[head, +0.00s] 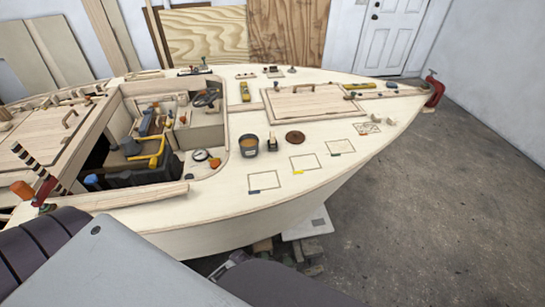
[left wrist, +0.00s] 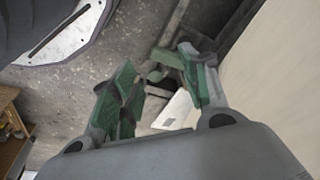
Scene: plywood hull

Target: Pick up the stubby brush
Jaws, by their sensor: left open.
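I cannot single out the stubby brush with certainty. A small dark and pale object (head: 273,143) stands on the plywood deck (head: 225,190) beside a dark grey tub (head: 248,146) in the head view; it is too small to name. My left gripper (left wrist: 158,76) shows in the left wrist view with its green fingers apart and nothing between them. It is beside the pale hull side (left wrist: 265,80), above the concrete floor. The right gripper is not in view.
A brown disc (head: 295,137) and several outlined squares, one with a blue tag (head: 263,181), lie on the near deck. The open cockpit holds an engine with a yellow pipe (head: 150,156). Floor on the right is clear.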

